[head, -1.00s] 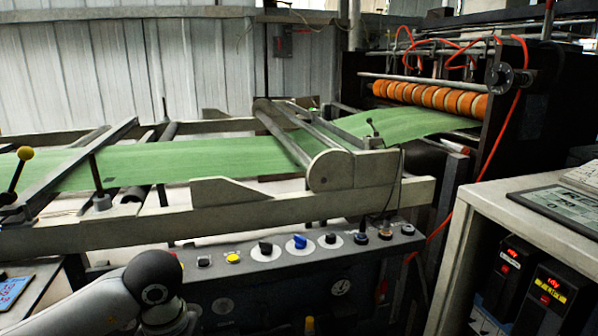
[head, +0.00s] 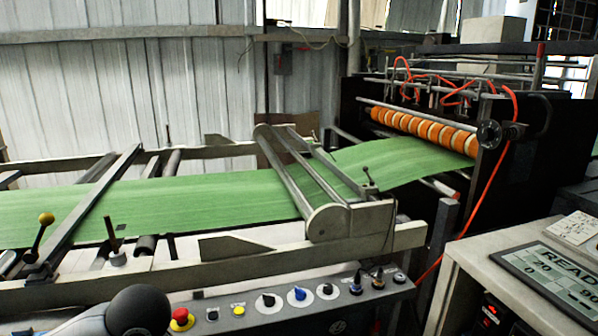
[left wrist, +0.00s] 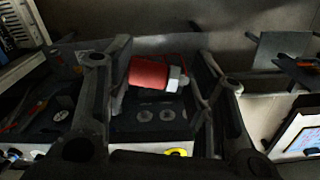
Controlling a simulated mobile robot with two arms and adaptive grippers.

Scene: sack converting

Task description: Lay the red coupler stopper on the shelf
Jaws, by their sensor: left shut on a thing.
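The red coupler stopper (left wrist: 150,73), a red cylinder with a silver hex end, is in the left wrist view. It lies roughly sideways between the dark fingers of my left gripper (left wrist: 161,70), which is shut on it. In the head view neither the stopper nor my left gripper shows; only a dark rounded part of my arm is at the bottom left. My right gripper is in neither view. I cannot tell for sure which surface is the shelf.
A pale cabinet top (head: 470,258) at the right bears a READY display (head: 548,272). A control panel (head: 330,305) with knobs runs along the front. Behind it a green web (head: 190,205) crosses the machine frame toward orange rollers (head: 425,130). Red hoses hang at the right.

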